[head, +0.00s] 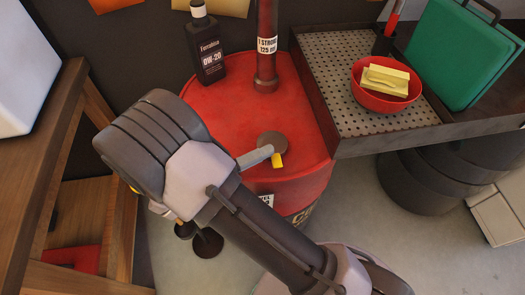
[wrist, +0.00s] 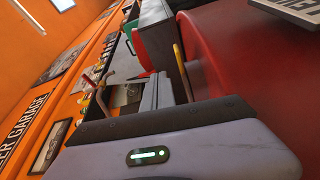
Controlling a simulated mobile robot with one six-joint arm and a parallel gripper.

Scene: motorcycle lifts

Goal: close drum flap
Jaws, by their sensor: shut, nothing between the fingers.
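The red drum (head: 225,125) stands in the middle of the head view. How far the flap is tilted is hard to tell. My gripper (head: 268,151) is shut and empty, its grey fingers reaching from behind my wrist to the flap's left side, close to the tab. Contact cannot be told. In the wrist view my gripper (wrist: 158,85) is beside a thin yellow piece (wrist: 183,70), with the red drum (wrist: 250,60) to the right.
A black oil bottle (head: 207,45) and a red upright pipe (head: 266,50) stand on the drum's back part. A perforated metal tray (head: 345,80) with a red bowl (head: 386,98) and a green case (head: 462,50) adjoins on the right. A wooden bench (head: 60,110) is at left.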

